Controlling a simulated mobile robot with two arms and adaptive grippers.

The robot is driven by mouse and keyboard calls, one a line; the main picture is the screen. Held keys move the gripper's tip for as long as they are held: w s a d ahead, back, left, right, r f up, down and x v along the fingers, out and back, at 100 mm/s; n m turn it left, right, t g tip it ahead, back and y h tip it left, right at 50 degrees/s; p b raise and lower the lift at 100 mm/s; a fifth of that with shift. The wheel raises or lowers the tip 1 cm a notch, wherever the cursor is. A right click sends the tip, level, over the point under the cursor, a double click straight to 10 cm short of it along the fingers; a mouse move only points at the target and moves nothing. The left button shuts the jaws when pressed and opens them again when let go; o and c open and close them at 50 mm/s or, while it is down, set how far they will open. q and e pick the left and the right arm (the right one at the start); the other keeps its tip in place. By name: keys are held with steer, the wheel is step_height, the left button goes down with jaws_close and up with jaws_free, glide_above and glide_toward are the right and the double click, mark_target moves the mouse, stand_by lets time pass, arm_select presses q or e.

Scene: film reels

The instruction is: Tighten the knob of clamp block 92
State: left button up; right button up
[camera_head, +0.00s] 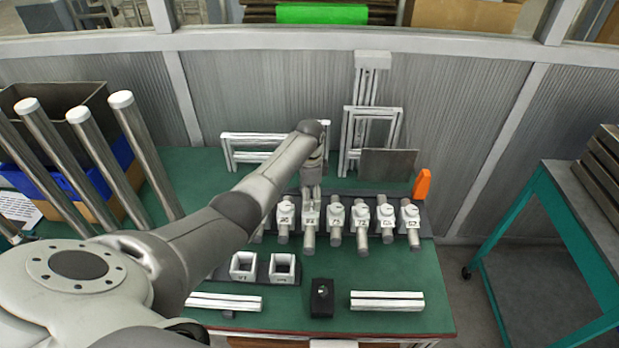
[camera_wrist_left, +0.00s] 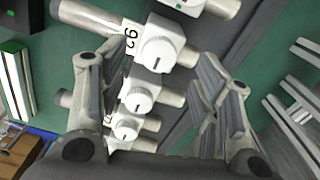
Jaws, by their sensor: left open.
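Clamp block 92 (camera_wrist_left: 150,30) is a white block on a metal rod, and its number label shows in the left wrist view. Its round white knob (camera_wrist_left: 160,53) with a dark slot faces the wrist camera. My left gripper (camera_wrist_left: 158,70) is open, one finger on each side of the row of blocks. The knob lies between the fingers, with no visible contact. In the head view my left gripper (camera_head: 312,205) points down over a block (camera_head: 310,217) in the row, partly hiding it; its label is too small to read surely. My right gripper is not in view.
More clamp blocks (camera_head: 360,215) stand close on both sides. Behind are white frames (camera_head: 372,128), a grey plate (camera_head: 388,163) and an orange object (camera_head: 422,184). In front are square holders (camera_head: 282,268), a black block (camera_head: 321,298) and white rails (camera_head: 387,301). Tall tubes stand left.

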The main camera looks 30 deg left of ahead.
arm_select(q)
step_height(320, 180, up, 8)
steer(key=shift+f, duration=0.15)
stand_by(0.6)
